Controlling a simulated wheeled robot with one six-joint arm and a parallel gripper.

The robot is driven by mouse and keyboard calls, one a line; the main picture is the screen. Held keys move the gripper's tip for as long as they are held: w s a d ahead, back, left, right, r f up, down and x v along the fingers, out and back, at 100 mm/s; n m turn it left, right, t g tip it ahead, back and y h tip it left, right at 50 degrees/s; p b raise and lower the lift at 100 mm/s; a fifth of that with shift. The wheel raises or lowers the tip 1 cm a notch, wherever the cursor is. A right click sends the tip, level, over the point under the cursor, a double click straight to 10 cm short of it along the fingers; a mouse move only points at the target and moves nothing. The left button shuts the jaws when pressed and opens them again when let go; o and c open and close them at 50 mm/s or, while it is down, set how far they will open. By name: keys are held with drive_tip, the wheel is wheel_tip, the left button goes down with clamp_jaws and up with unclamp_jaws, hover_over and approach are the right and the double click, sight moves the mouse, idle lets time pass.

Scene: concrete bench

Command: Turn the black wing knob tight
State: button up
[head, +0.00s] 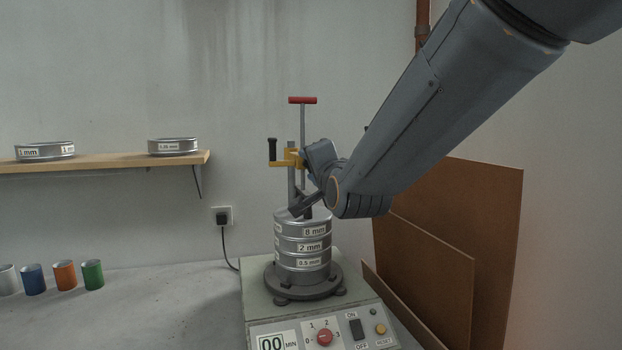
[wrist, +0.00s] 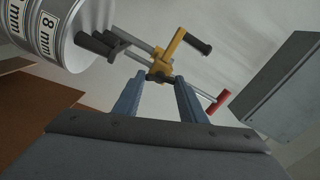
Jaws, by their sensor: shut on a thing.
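The black wing knob (wrist: 160,76) sits at the end of the yellow clamp piece, between my fingertips in the wrist view. My gripper (wrist: 159,79) is shut on it, one finger on each side. The yellow clamp (head: 287,161) is on an upright rod above the sieve stack, with a black handle (head: 272,149) standing up at its left; it also shows in the wrist view (wrist: 172,52). In the head view the knob is hidden behind my gripper and wrist. The sieve stack (head: 302,247), labelled 8, 2 and 0.5 mm, stands upright on the shaker.
A red T-handle (head: 302,100) tops a rod beside the clamp. The shaker base (head: 258,300) has a dial and buttons in front. Brown boards (head: 452,230) lean at the right. Several coloured cups (head: 65,274) stand on the bench at left, below a shelf (head: 105,162).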

drive_tip(key=shift+m+b, duration=1.85)
drive_tip(key=shift+m, duration=0.15)
drive_tip(key=o, duration=1.1)
drive_tip(key=shift+c, duration=0.2)
drive_tip(key=b+v, duration=0.1)
drive_tip(key=v, duration=0.7)
